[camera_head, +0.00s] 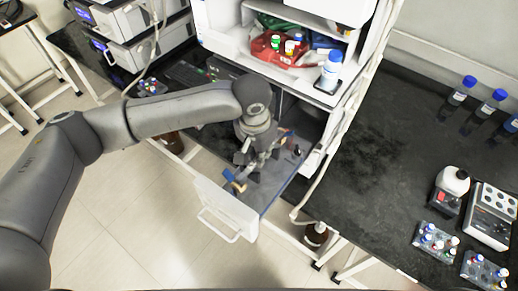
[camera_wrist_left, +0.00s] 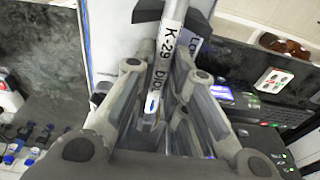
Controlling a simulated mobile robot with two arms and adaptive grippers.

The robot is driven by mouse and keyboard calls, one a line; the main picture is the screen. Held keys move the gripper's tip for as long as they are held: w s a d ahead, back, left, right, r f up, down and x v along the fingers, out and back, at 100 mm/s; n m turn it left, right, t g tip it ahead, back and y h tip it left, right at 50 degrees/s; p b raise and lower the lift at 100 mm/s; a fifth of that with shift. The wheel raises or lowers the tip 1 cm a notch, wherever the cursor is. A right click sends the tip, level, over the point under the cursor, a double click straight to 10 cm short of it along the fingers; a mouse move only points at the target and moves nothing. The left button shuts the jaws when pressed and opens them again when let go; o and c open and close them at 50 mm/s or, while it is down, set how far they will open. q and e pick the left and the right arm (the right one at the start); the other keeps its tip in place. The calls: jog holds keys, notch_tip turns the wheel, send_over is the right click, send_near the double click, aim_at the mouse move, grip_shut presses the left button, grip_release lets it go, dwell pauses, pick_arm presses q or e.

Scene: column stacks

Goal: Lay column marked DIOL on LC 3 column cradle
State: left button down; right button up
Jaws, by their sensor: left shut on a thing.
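A silver column with a white label reading "K-29 DIOL" (camera_wrist_left: 166,48) stands out between the fingers of my left gripper (camera_wrist_left: 158,85) in the left wrist view. The gripper is shut on this column. In the head view my left gripper (camera_head: 257,163) is over the open white-fronted drawer (camera_head: 225,208) of the instrument, and the column is hard to make out there. A dark bracket and a white label beginning with "L" (camera_wrist_left: 195,46) lie just beyond the column in the wrist view; the rest of that label is hidden. My right gripper is out of view.
A brown bottle (camera_head: 316,235) stands below the bench. The dark right-hand bench (camera_head: 385,140) is mostly clear, with vial racks (camera_head: 436,243) at its front right.

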pick_arm(q)
jog(key=shift+f, duration=0.7)
dwell(0.5)
jog(key=c, duration=1.4)
grip_release()
jog(key=shift+o, duration=0.2)
notch_tip(320, 180, up, 12)
jog(key=s, duration=0.1)
jog(key=shift+s+a, duration=0.15)
jog(key=shift+a, duration=0.25)
jog(key=shift+f, duration=0.1)
